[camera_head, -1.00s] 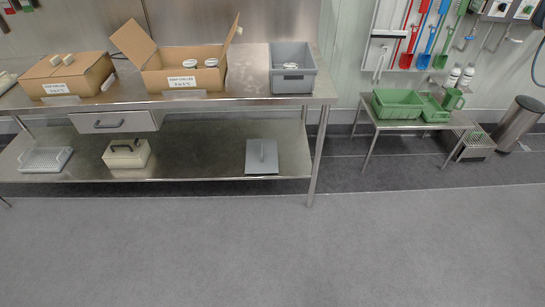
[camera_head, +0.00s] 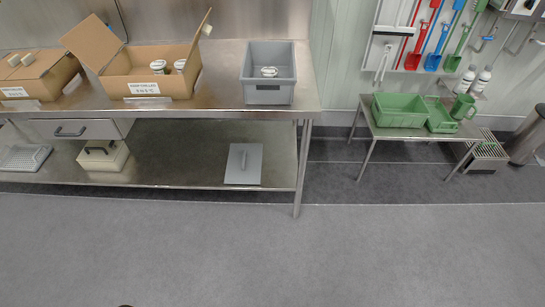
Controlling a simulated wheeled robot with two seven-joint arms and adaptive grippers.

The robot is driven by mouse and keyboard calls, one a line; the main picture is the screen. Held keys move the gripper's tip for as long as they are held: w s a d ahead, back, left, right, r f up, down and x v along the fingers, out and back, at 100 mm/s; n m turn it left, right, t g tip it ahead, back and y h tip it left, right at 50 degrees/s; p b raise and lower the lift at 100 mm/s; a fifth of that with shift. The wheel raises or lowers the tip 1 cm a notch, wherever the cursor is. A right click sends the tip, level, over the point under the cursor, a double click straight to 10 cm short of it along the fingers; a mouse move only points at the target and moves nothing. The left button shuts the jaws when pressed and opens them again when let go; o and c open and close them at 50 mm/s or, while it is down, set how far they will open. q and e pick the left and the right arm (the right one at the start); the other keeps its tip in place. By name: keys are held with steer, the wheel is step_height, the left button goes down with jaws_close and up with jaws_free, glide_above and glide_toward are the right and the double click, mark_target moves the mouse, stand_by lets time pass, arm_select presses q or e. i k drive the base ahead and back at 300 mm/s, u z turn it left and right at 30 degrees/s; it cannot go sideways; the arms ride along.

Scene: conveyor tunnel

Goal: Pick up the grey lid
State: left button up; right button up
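Neither of my grippers shows in the head view.
An open cardboard box (camera_head: 148,85) with jars and a closed box (camera_head: 32,79) stand on the table top. A beige case (camera_head: 103,162) is left of the lid. A table leg (camera_head: 303,165) stands right of it. The grey floor in front is clear.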

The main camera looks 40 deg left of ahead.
mark_target(244, 160)
steer(key=i, duration=0.8)
steer(key=u, duration=0.75)
steer(key=i, duration=0.55)
steer(key=u, duration=0.4)
